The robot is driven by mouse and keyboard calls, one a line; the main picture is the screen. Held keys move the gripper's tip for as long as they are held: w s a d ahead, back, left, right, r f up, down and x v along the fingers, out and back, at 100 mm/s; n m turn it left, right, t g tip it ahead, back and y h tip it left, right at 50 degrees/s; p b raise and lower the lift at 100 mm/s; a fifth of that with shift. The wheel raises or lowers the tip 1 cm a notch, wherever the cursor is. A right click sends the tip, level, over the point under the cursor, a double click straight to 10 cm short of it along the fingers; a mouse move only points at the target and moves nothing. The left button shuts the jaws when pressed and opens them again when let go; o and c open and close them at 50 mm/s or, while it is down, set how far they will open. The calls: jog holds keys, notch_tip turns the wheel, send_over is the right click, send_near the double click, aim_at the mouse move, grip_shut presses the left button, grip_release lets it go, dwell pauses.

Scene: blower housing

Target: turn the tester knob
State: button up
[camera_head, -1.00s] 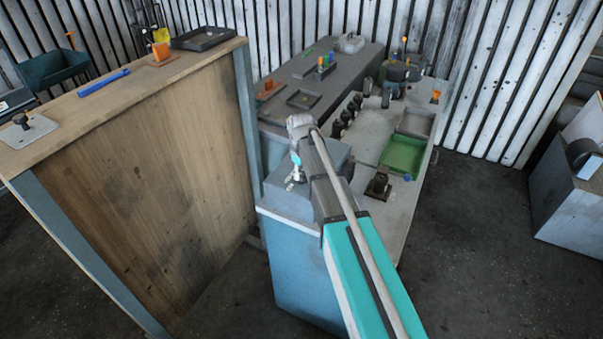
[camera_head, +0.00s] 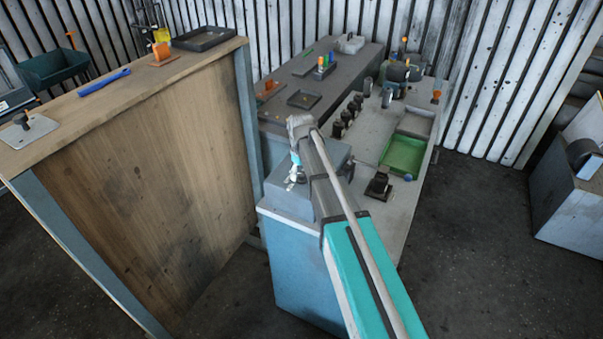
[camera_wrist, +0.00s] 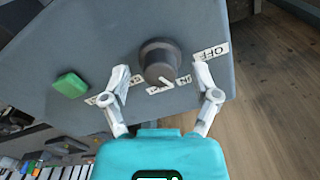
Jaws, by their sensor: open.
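The tester knob (camera_wrist: 160,60) is a dark round knob on a grey panel (camera_wrist: 100,30) in the wrist view. A white pointer mark and white labels sit around its lower edge; one label (camera_wrist: 211,52) reads OFF and another seems to read ON. My gripper (camera_wrist: 161,78) is open, with one white finger on each side of the knob's near edge. I cannot tell whether the fingers touch it. In the head view my gripper (camera_head: 292,180) hangs by the blue-grey tester box (camera_head: 300,250), and the knob is hidden there.
A green button (camera_wrist: 70,85) sits left of the knob on the panel. Behind the box, a bench holds a green tray (camera_head: 403,155), several dark cylinders and a dark square block (camera_head: 378,187). A tall wooden-sided table (camera_head: 150,160) stands close on the left.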

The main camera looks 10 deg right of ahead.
aim_at(302, 174)
jog(key=shift+n, duration=0.4)
jog(key=n, duration=0.3)
jog(key=shift+n, duration=0.3)
jog(key=n, duration=0.4)
notch_tip(302, 174, up, 14)
jog(key=p, duration=1.4)
jog(key=s+d+f+m+b, duration=0.3)
jog(key=s+f+m+b, duration=0.4)
jog(key=s, duration=0.4)
jog(key=s+d+f+m+b, duration=0.4)
jog(key=s+f+m+b, duration=0.4)
jog(key=s, duration=0.3)
jog(key=shift+s+d, duration=0.15)
jog(key=shift+s, duration=0.25)
